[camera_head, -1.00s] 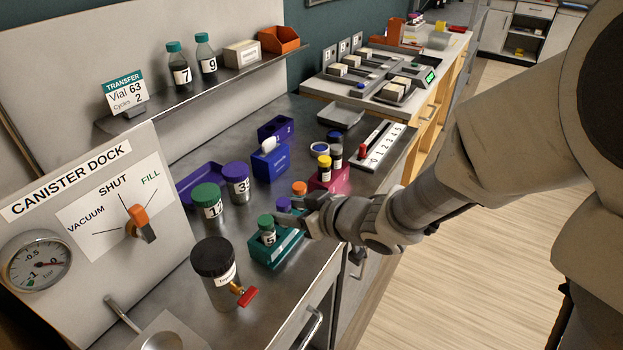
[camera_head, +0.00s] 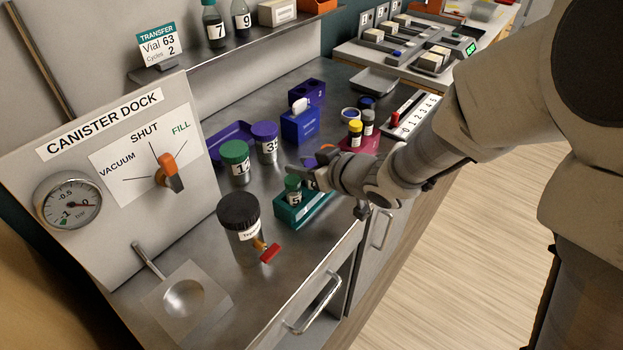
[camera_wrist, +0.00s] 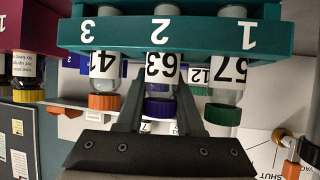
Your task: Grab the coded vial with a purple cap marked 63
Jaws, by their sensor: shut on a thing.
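The vial marked 63 (camera_wrist: 161,70) has a purple cap (camera_wrist: 160,107) and stands in the slot marked 2 of a teal rack (camera_wrist: 210,36). The wrist view shows it upside down. My gripper (camera_wrist: 159,84) has one finger on each side of this vial and is shut on it. The vial still sits in the rack, level with its neighbours. In the head view my gripper (camera_head: 308,170) is over the teal rack (camera_head: 292,222), and the purple cap (camera_head: 310,163) is mostly hidden by the fingers.
An orange-capped vial marked 41 (camera_wrist: 104,73) and a green-capped vial marked 57 (camera_wrist: 227,74) stand close on either side. A black-lidded canister (camera_head: 240,222) and jars with green (camera_head: 236,152) and purple (camera_head: 265,132) lids stand nearby. A dark red rack (camera_head: 362,142) lies beyond.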

